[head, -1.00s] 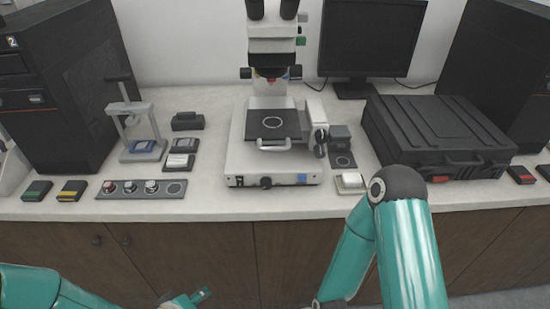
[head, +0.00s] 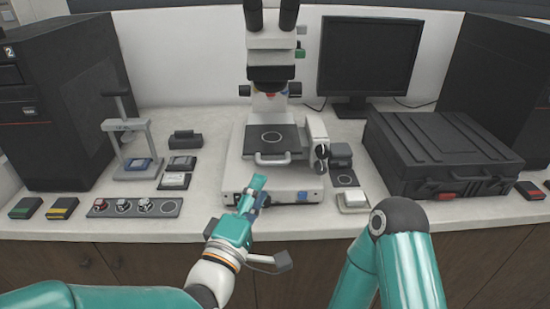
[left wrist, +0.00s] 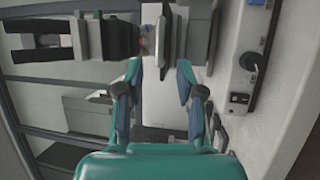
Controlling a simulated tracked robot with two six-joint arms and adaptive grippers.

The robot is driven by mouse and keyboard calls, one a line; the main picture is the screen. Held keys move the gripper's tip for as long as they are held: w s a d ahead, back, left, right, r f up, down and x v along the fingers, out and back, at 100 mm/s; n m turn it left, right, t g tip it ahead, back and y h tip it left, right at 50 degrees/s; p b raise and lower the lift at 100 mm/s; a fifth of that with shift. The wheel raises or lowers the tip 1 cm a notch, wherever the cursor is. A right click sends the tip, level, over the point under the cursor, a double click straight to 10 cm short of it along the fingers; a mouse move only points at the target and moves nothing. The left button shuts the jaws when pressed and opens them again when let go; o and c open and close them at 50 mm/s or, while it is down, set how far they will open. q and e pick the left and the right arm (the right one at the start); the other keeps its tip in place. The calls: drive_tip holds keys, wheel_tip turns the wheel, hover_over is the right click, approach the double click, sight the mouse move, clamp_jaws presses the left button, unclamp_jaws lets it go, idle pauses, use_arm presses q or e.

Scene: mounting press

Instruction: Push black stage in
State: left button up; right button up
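The black stage (head: 285,136) is a flat dark plate with a pale ring on top and a light handle (head: 272,159) along its front edge. It sits on the white microscope base (head: 235,168), below the lens head. My left gripper (head: 256,190) is in front of the base's front face, below and slightly left of the handle, apart from the handle. In the left wrist view its two fingers (left wrist: 160,80) are spread with a gap between them and hold nothing. My right gripper is out of view; only part of that arm shows.
A grey focus-knob block (head: 317,135) stands right of the stage. A strip with several round specimens (head: 135,207) lies front left, near a small press (head: 128,130). A black case (head: 440,150) and a monitor (head: 368,55) stand to the right.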

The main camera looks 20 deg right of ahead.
sight(272, 164)
use_arm(q)
drive_tip(key=p+x, duration=0.1)
drive_tip(key=x, duration=0.7)
drive_tip(key=shift+w+d+p, duration=0.1)
drive_tip(key=shift+p, duration=0.3)
clamp_jaws()
